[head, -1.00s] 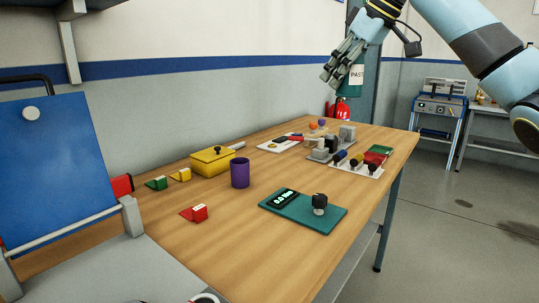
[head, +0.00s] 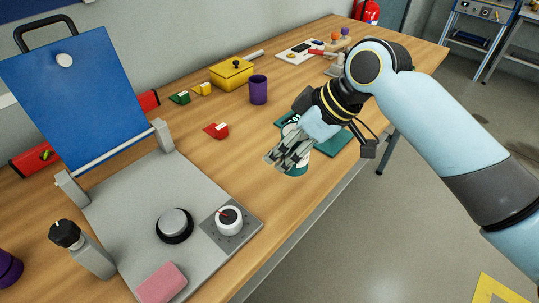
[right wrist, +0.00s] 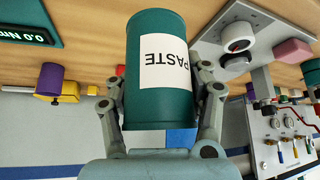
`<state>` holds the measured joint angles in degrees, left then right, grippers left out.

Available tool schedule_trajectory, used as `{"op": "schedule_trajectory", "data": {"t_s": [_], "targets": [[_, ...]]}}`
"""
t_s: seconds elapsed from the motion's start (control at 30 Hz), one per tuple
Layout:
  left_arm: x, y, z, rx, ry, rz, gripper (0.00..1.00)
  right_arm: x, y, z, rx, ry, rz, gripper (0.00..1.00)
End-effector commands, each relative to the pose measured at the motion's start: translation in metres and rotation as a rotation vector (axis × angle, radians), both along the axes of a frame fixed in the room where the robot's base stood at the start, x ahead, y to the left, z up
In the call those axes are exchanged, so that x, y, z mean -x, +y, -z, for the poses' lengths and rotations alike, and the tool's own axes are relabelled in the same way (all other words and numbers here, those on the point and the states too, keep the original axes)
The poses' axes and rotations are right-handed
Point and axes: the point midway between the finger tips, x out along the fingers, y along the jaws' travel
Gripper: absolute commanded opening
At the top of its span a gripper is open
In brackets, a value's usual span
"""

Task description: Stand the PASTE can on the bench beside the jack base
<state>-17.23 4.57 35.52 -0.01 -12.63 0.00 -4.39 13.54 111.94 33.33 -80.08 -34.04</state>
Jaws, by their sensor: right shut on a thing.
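The PASTE can is a dark green cylinder with a white label. It shows best in the right wrist view (right wrist: 160,98), between the two fingers of my right gripper (right wrist: 163,105), which is shut on it. In the head view my right gripper (head: 290,155) hides most of the can, and only bits of green show around the fingers. It is over the bench's front part, just left of the teal mat; I cannot tell its height. A grey base plate (head: 135,205) with a tilted blue panel (head: 85,90) stands at the left. I cannot tell which part is the jack base. My left gripper is out of view.
The grey plate carries a dial (head: 229,219), a round button (head: 174,224) and a pink block (head: 162,283). A red block (head: 217,130), purple cup (head: 258,90) and yellow box (head: 232,73) stand farther back. Bare wood lies between the plate and the gripper.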

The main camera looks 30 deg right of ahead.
Motion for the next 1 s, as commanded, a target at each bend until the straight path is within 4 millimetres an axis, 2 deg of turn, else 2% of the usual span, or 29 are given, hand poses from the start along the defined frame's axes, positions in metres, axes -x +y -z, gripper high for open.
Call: {"op": "schedule_trajectory", "data": {"t_s": [0.1, 0.3, 0.37, 0.63, 1.0], "targets": [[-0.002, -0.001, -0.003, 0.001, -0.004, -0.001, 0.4, -0.028, 0.005, 0.015, -0.003, 0.0, 0.001, 0.06], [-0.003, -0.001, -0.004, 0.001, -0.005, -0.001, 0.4, -0.052, 0.008, 0.031, 0.0, 0.001, -0.001, 0.06], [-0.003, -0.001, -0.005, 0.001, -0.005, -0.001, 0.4, -0.054, 0.009, 0.034, 0.0, 0.001, -0.001, 0.06], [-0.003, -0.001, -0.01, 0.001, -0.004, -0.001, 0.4, -0.054, 0.009, 0.069, 0.001, 0.002, -0.001, 0.06], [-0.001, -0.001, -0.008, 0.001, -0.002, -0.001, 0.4, -0.054, 0.008, 0.075, 0.001, 0.001, 0.0, 0.06]]}}
